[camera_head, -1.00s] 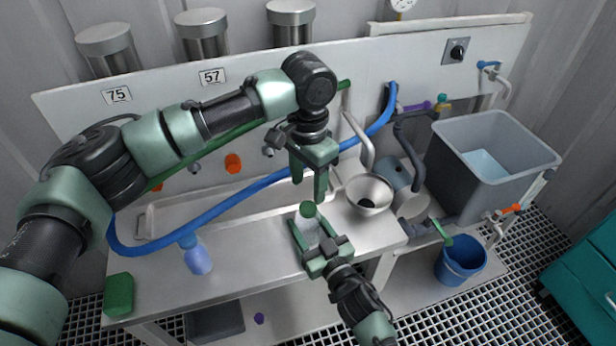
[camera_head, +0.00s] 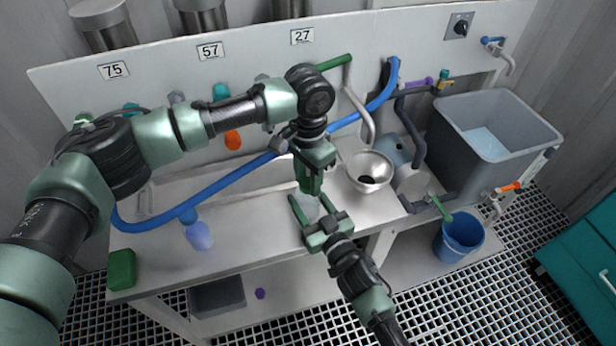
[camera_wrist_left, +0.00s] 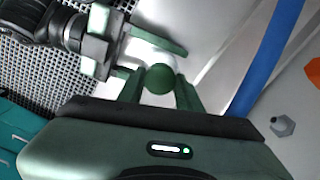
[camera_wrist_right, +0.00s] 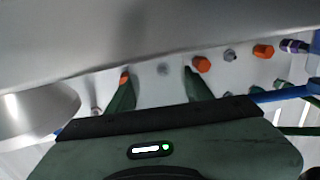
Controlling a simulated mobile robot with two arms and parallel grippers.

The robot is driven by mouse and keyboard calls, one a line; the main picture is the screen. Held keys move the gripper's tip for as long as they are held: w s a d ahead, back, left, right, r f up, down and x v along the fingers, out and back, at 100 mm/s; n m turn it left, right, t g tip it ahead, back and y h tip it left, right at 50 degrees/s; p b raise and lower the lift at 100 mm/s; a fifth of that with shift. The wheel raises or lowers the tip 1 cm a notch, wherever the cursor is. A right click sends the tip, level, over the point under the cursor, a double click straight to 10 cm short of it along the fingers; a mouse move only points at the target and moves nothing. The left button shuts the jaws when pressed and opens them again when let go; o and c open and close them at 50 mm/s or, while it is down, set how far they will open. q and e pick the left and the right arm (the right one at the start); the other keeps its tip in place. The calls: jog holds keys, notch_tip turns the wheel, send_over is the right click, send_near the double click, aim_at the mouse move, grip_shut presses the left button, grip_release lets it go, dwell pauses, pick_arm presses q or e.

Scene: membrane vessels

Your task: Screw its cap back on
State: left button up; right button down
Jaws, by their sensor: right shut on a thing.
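A pale, translucent bottle (camera_head: 311,208) stands at the front of the steel counter. My right gripper (camera_head: 316,214) reaches from the front and is shut on its body. The bottle also shows between the fingers in the right wrist view (camera_wrist_right: 162,90). My left gripper (camera_head: 309,182) points down from above the bottle. The round green cap (camera_wrist_left: 159,79) lies between its fingertips in the left wrist view, one finger on each side. Whether the fingers press on the cap cannot be told. In the head view the left fingers hide the cap, and its seating on the bottle is not visible.
A steel funnel bowl (camera_head: 368,171) stands close right of the grippers. A blue hose (camera_head: 225,184) runs across behind them. A bluish bottle (camera_head: 199,236) and a green block (camera_head: 121,269) stand left. A grey tub (camera_head: 505,150) is at the right, a blue bucket (camera_head: 459,238) below.

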pick_arm(q)
jog(key=shift+m, duration=0.9)
grip_shut()
jog(key=o, duration=1.3)
grip_release()
jog(key=shift+c, duration=0.2)
jog(key=shift+r, duration=0.1)
notch_tip(320, 180, up, 12)
pick_arm(e)
jog(key=c, duration=0.5)
grip_release()
